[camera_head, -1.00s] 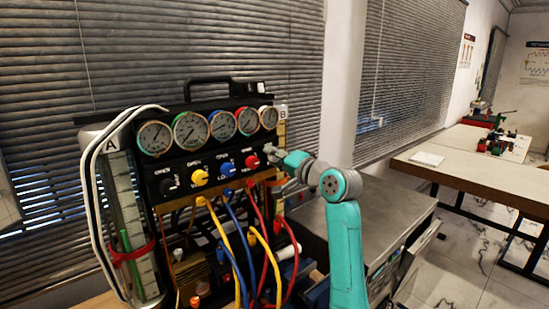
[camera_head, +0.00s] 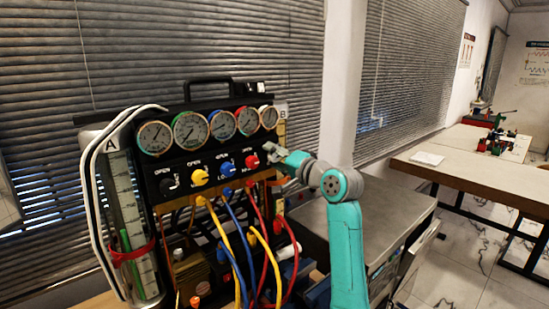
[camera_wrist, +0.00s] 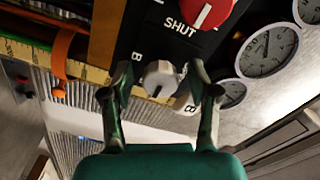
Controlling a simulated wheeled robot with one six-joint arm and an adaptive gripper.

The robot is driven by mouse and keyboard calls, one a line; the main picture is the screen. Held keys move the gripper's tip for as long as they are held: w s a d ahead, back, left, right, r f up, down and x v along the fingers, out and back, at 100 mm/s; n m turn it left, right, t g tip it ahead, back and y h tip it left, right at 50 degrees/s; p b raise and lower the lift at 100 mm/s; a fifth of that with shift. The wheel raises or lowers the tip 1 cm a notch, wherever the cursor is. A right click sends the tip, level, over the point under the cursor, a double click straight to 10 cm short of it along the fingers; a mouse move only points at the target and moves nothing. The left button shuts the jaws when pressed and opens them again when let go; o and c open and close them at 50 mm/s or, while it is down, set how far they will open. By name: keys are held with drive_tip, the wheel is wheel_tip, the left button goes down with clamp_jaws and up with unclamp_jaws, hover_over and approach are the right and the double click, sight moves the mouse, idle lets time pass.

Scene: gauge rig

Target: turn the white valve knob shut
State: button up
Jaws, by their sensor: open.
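The white valve knob (camera_wrist: 160,78) is in the middle of the wrist view, a small pale round knob with a dark slot, on the black panel. My gripper (camera_wrist: 161,73) is open, with one finger on each side of the knob and a visible gap to both. In the head view my gripper (camera_head: 277,155) is at the right end of the panel, right of the red knob (camera_head: 252,161). The white knob is hidden there behind my gripper. The red knob also shows in the wrist view (camera_wrist: 206,10), beside the printed word SHUT.
The gauge rig (camera_head: 215,150) carries a row of round gauges (camera_head: 190,131) above the knobs. A yellow knob (camera_head: 199,177) and a blue knob (camera_head: 227,169) sit left of the red one. Coloured hoses (camera_head: 237,250) hang below. A grey bench (camera_head: 385,215) stands right of the rig.

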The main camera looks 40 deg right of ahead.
drive_tip(key=s, duration=1.1)
drive_tip(key=shift+s, duration=0.35)
drive_tip(key=shift+s, duration=0.1)
